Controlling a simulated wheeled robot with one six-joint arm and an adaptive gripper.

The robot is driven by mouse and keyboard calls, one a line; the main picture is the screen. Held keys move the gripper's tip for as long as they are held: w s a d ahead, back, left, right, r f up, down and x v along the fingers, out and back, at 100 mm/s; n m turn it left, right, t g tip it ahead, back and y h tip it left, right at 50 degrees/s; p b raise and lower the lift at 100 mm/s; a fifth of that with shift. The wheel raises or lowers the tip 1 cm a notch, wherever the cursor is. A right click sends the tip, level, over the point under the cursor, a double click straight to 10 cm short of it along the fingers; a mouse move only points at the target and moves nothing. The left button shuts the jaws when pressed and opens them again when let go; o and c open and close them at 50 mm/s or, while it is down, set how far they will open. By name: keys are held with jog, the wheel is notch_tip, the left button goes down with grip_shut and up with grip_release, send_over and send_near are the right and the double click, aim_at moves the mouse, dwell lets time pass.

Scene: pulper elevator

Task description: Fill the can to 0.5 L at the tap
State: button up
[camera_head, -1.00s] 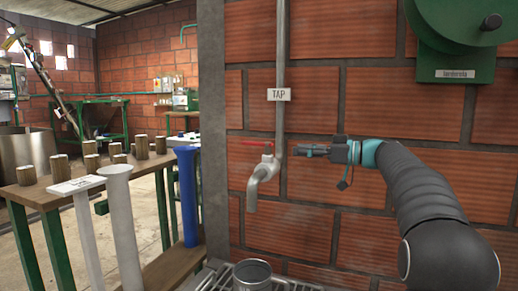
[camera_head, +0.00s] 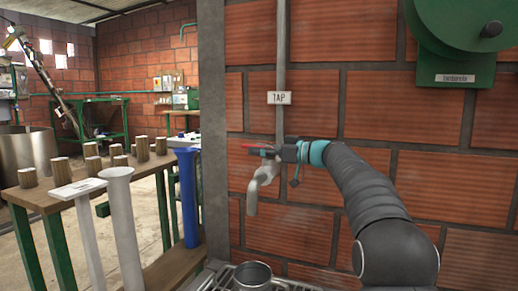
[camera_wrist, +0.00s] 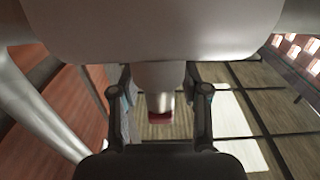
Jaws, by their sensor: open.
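The tap (camera_head: 258,190) is a grey metal spout on the brick wall, with a red lever handle (camera_head: 253,146) on top. No water stream shows below the spout. My gripper (camera_head: 268,151) is at the handle, coming from the right. In the wrist view my gripper (camera_wrist: 160,100) is open, with a finger on each side of the red handle end (camera_wrist: 160,117); contact cannot be told. The pale tap body (camera_wrist: 155,78) also shows there. The metal can (camera_head: 252,276) stands upright on the grate below the spout. Its water level is not visible.
A slatted metal grate (camera_head: 285,286) lies under the can. A vertical pipe (camera_head: 281,50) with a TAP sign (camera_head: 279,98) runs down the wall. A green machine (camera_head: 462,60) hangs at upper right. A wooden bench (camera_head: 40,198) stands at left.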

jog(key=shift+a, duration=0.2)
grip_shut()
jog(key=shift+a, duration=0.1)
